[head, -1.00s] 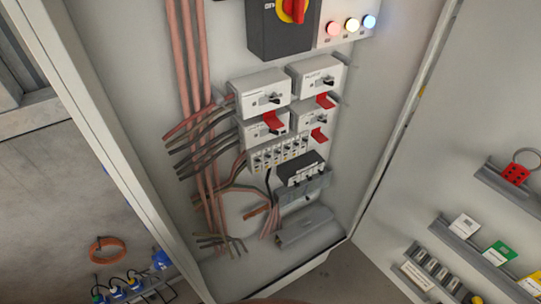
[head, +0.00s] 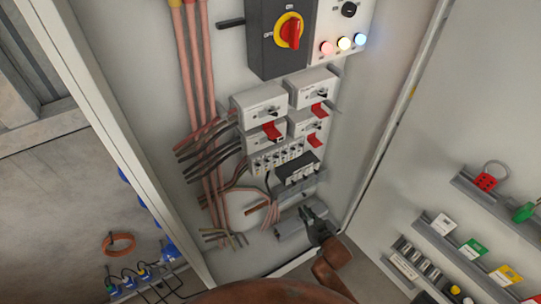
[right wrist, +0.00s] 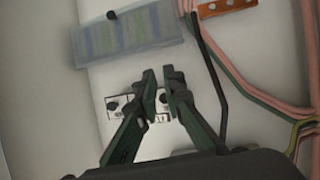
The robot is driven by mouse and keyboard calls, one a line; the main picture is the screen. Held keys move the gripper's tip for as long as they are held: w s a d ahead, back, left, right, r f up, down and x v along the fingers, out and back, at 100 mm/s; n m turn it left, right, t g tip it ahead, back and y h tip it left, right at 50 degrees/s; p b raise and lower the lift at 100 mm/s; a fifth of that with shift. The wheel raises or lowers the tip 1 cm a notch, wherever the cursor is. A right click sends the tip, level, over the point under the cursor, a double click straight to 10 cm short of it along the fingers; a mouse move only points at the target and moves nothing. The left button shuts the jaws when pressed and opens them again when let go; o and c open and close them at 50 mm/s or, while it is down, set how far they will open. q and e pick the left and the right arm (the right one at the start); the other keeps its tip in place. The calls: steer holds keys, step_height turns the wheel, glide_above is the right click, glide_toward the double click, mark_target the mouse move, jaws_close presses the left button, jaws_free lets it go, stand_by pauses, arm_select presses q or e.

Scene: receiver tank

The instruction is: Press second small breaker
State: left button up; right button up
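A row of small white breakers (head: 277,158) sits in the cabinet below the larger breakers. A dark block with white-edged units (head: 297,171) is just under it. My left gripper is not in view.
Larger breakers with red levers (head: 270,131) and a rotary switch (head: 289,31) are above. Pink and dark cables (head: 205,100) run down the left. The open door at right bears shelves with tags and padlocks (head: 442,224). Grey trunking (head: 291,228) is at the bottom.

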steer(key=shift+n+t+y, duration=0.4)
steer(key=shift+t+y, duration=0.4)
steer(key=a+r, duration=0.1)
steer(key=r, duration=0.4)
steer(key=a+r+p, duration=0.1)
steer(key=a+r, duration=0.1)
steer(key=r, duration=0.2)
steer(key=a+r, duration=0.1)
steer(key=r, duration=0.4)
steer(key=shift+s+a+r+p, duration=0.3)
steer(key=shift+s+a+r, duration=0.05)
steer(key=shift+s+a, duration=0.05)
jaws_close()
steer(key=t+y+p, duration=0.1)
steer(key=y+p, duration=0.1)
glide_toward(266, 156)
steer(key=v, duration=0.3)
steer(key=shift+s+d+r+n, duration=0.1)
steer(key=shift+s+d+n, duration=0.05)
steer(key=shift+n, duration=0.15)
steer(key=p+x, duration=0.2)
steer(key=x, duration=0.8)
